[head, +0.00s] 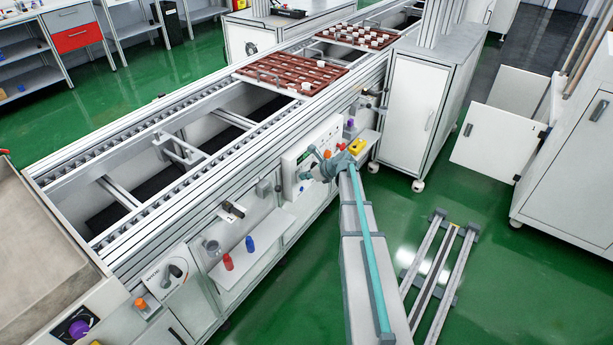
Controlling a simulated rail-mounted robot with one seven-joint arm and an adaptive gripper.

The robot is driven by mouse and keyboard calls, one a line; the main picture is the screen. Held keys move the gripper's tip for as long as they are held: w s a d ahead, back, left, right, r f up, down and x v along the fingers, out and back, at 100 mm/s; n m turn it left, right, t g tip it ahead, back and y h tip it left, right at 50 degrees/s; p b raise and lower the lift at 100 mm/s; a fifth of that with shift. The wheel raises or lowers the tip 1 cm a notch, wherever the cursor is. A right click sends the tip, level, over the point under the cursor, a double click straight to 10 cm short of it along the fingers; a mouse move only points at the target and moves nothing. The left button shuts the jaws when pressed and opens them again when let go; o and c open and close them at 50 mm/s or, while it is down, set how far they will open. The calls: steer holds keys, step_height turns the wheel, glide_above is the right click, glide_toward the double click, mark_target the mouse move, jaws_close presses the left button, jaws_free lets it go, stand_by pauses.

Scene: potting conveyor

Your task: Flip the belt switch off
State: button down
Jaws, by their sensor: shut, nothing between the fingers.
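My gripper (304,174) is at the front side of the conveyor (205,150), close in front of a white control panel (291,166). It is shut and holds nothing. My gripper and wrist cover part of this panel, so I cannot make out a switch behind them or whether the fingers touch it. A second panel with a dark rotary handle (176,270) is at the conveyor's lower left. A purple knob (79,328) on a dark plate is at the bottom left. I cannot tell which control is the belt switch, nor its setting.
A red-brown tray (322,89) sits on the conveyor. A small shelf (245,262) carries red and blue pieces. A yellow item (356,146) is just right of my wrist. Floor rails (440,265) lie at right; green floor around them is clear.

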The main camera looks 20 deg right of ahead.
steer(key=shift+r+p, duration=0.5)
steer(key=shift+r, duration=0.15)
steer(key=p+v, duration=0.1)
steer(key=v, duration=1.2)
steer(key=shift+s, duration=0.15)
